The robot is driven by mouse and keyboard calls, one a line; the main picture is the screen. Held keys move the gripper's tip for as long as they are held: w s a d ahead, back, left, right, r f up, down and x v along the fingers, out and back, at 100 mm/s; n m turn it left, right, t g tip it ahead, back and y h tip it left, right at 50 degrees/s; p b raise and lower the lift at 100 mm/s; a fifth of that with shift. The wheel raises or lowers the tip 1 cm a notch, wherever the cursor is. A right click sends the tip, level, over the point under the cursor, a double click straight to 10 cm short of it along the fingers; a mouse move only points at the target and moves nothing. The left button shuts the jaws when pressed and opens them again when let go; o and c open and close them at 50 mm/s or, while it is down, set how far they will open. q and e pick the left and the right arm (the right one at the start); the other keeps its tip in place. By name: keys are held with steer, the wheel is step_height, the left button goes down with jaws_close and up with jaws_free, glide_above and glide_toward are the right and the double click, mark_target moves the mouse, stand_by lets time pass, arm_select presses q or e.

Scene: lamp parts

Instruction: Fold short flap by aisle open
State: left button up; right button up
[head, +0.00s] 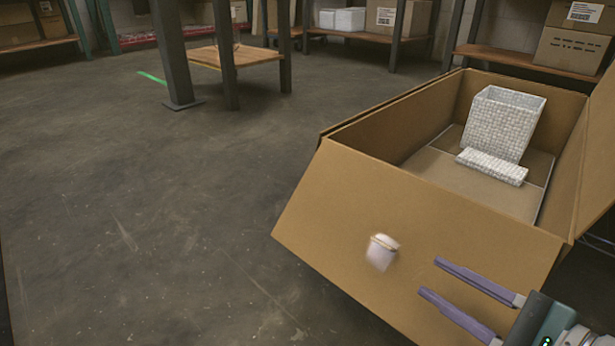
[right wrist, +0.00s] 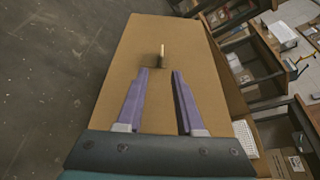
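A large open cardboard box (head: 395,130) stands on the right in the head view. Its near flap (head: 335,205) slants outward and down toward me, with a small blurred white patch (head: 382,252) on it. Another flap (head: 600,150) stands up at the box's right side. My right gripper (head: 430,277) is open and empty, with its purple fingers over the near flap. In the right wrist view the fingers (right wrist: 160,71) point along a tan cardboard panel (right wrist: 128,62); whether they touch it I cannot tell. My left gripper is not in view.
A white textured bin (head: 502,122) and a white textured slab (head: 492,166) are inside the box. Shelves with cartons (head: 575,38) stand behind. A low wooden platform (head: 240,57) stands at the back. The grey floor (head: 150,210) to the left is clear.

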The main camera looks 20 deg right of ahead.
mark_target(392, 250)
steer(key=b+x, duration=0.3)
steer(key=x, duration=0.7)
steer(key=shift+r, duration=0.1)
steer(key=shift+c, duration=0.3)
steer(key=c, duration=0.5)
jaws_close()
